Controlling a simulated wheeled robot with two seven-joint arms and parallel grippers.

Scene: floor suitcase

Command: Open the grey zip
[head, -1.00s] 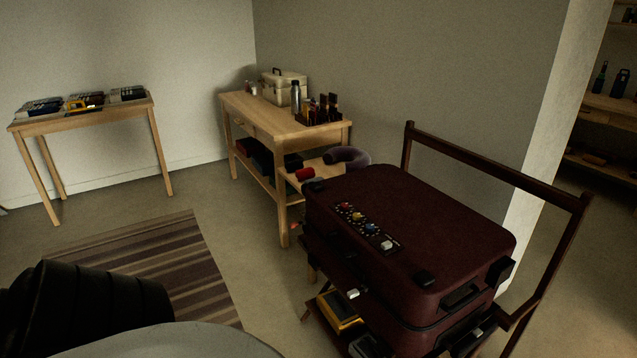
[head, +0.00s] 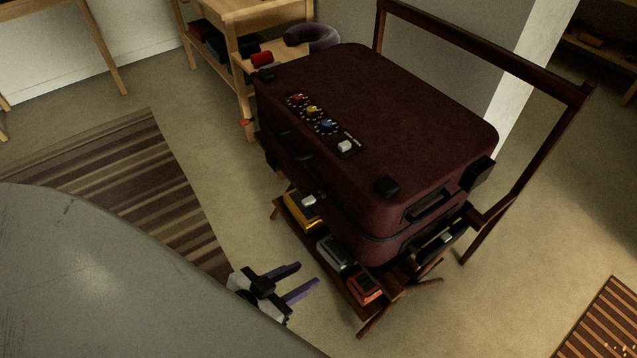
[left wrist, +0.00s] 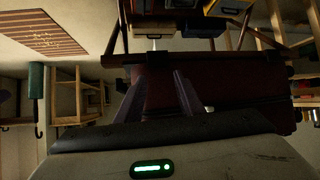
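A dark red suitcase (head: 390,120) lies flat on a wooden rack; it also shows in the left wrist view (left wrist: 235,88). A small pale grey piece (head: 308,200), perhaps a zip pull, sits on its near side at the seam. Another small pale piece (head: 446,237) shows low on its right side. I cannot tell which is the grey zip. My left gripper (head: 307,274) is open and empty, low in front of the rack and apart from the suitcase. Its two purple fingers stand apart in the left wrist view (left wrist: 160,77). My right gripper is not in view.
The suitcase top carries a dial panel (head: 320,122) with coloured knobs. Under it, the rack holds yellow (head: 299,212), grey (head: 334,254) and orange (head: 365,288) items. A tall wooden rail (head: 480,48) rises behind. A striped rug (head: 140,190) lies left; floor between is clear.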

